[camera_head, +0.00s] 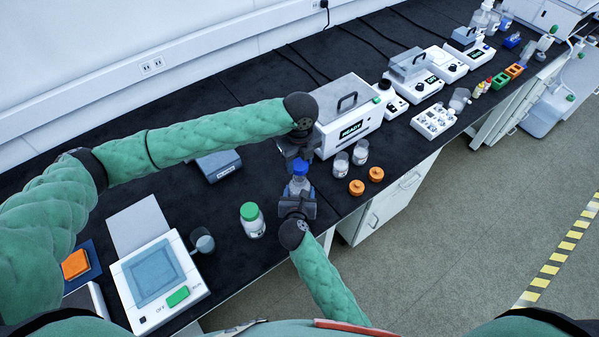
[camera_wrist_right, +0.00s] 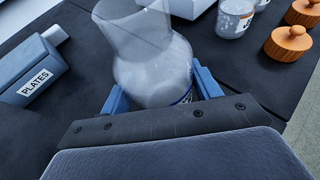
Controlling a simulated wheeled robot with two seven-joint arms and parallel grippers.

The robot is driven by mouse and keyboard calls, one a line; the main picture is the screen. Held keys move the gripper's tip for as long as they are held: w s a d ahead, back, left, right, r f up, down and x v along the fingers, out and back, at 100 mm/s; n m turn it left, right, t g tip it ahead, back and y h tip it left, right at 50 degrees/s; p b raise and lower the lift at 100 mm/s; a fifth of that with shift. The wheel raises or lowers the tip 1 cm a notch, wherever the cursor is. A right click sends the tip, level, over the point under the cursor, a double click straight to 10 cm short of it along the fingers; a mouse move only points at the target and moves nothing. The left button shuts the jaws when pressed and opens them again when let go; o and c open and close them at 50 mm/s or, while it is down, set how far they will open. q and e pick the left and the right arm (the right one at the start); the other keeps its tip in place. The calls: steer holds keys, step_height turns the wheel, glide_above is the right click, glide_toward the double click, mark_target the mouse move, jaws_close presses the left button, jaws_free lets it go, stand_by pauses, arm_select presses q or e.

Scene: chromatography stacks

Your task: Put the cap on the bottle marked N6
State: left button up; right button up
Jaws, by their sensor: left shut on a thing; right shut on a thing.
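A clear bottle (camera_head: 298,186) stands upright near the bench's front edge, and my right gripper (camera_head: 297,205) is shut on it low down. In the right wrist view the clear bottle (camera_wrist_right: 152,65) sits between the blue fingers of my right gripper (camera_wrist_right: 160,100); a sliver of its label shows, but no marking can be read. My left gripper (camera_head: 299,157) is shut on the cap from above. I cannot tell whether cap and neck touch; the cap is not seen in the wrist view.
A green-capped jar (camera_head: 252,221) stands to the left. Two open jars (camera_head: 341,165) and (camera_head: 360,153) and two orange lids (camera_head: 356,187) are to the right. A white instrument (camera_head: 350,115) stands behind, and a grey PLATES box (camera_head: 219,165) lies at the left.

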mark_target(300, 189)
arm_select(q)
steer(key=shift+f, duration=1.7)
steer(key=shift+f, duration=0.9)
steer(key=shift+f, duration=0.55)
arm_select(e)
jaws_close()
arm_select(q)
steer(key=m, duration=0.5)
steer(key=shift+m, duration=0.4)
steer(key=m, duration=0.8)
steer(key=shift+a+m, duration=0.1)
steer(key=shift+m, duration=0.3)
steer(key=m, duration=0.5)
